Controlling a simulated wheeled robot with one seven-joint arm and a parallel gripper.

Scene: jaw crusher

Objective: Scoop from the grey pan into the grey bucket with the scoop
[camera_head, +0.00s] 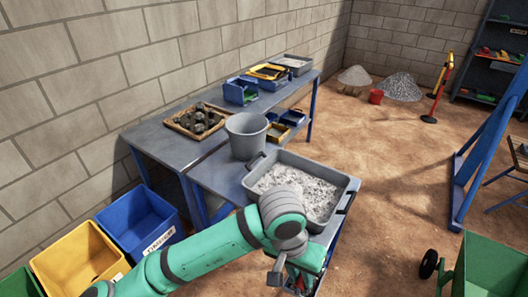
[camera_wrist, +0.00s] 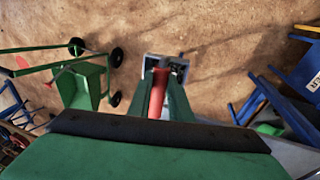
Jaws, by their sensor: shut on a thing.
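The grey pan (camera_head: 325,170) stands on the near end of the workbench, holding pale grey powder (camera_head: 312,190). The grey bucket (camera_head: 247,140) stands upright just behind and left of it; its inside bottom is hidden. My gripper (camera_wrist: 158,100) is shut on the red handle of the scoop (camera_wrist: 158,92). The scoop's metal end shows beyond the fingers in the wrist view, over the dirt floor; its contents are unclear. In the head view my gripper is low, at the pan's near side, and my arm hides part of the pan.
A wooden tray of dark rocks (camera_head: 200,120) and blue bins (camera_head: 240,90) stand farther along the bench (camera_head: 165,140). Blue and yellow crates (camera_head: 80,257) line the left. A green cart (camera_head: 490,265) and blue frame (camera_head: 470,165) stand right. Open dirt floor lies between.

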